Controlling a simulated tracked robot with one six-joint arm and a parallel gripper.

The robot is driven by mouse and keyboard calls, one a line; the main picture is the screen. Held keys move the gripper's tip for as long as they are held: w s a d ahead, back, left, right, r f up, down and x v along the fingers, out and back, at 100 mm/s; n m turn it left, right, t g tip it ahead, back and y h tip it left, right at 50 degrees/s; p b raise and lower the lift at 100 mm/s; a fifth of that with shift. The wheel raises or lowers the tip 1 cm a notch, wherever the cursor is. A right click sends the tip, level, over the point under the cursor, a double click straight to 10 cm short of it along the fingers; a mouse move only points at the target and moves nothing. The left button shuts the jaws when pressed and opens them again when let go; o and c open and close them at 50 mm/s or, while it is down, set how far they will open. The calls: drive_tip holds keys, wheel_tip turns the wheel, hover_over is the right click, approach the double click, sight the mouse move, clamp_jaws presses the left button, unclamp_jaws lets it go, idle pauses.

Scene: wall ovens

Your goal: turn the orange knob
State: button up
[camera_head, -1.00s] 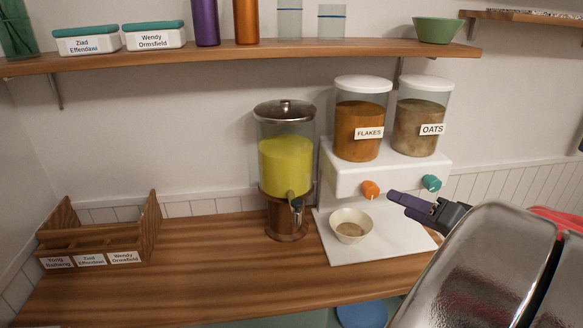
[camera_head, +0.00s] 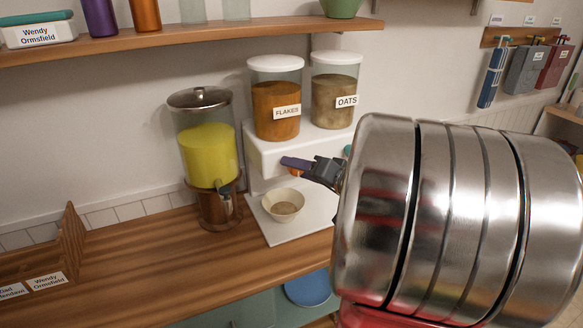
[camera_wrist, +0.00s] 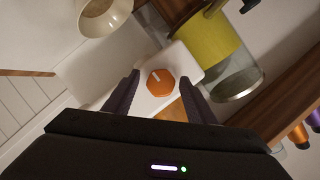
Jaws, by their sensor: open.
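The orange knob (camera_wrist: 160,82) is on the front of the white cereal dispenser (camera_head: 268,158), below the flakes container (camera_head: 275,98). In the wrist view it lies between and just beyond my two fingertips, with a pale pointer mark on its face. My gripper (camera_wrist: 158,88) is open, one dark finger on each side of the knob, and I cannot tell whether either touches it. In the head view my gripper (camera_head: 298,165) is in front of the dispenser and hides most of the knob. A teal knob (camera_head: 347,151) shows partly behind my gripper.
A bowl (camera_head: 283,205) with some contents stands on the dispenser's base below the knob. A drink dispenser (camera_head: 208,150) with yellow liquid stands to the left. The oats container (camera_head: 335,90) is right of the flakes. The counter (camera_head: 150,255) in front is clear.

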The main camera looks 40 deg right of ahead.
drive_tip(key=shift+w+f, duration=0.1)
drive_tip(key=shift+w, duration=0.25)
drive_tip(key=c, duration=1)
drive_tip(key=shift+c, duration=0.2)
drive_tip(key=shift+m, duration=0.3)
drive_tip(key=m+t+y, duration=0.1)
drive_tip(key=m+t, duration=0.1)
drive_tip(key=m, duration=0.2)
drive_tip(key=shift+f, duration=0.2)
drive_tip(key=m+t, duration=0.1)
drive_tip(key=m, duration=0.1)
drive_tip(key=m+t, duration=0.1)
drive_tip(key=m, duration=0.2)
drive_tip(key=shift+f+m+y, duration=0.1)
drive_tip(key=shift+m+y, duration=0.2)
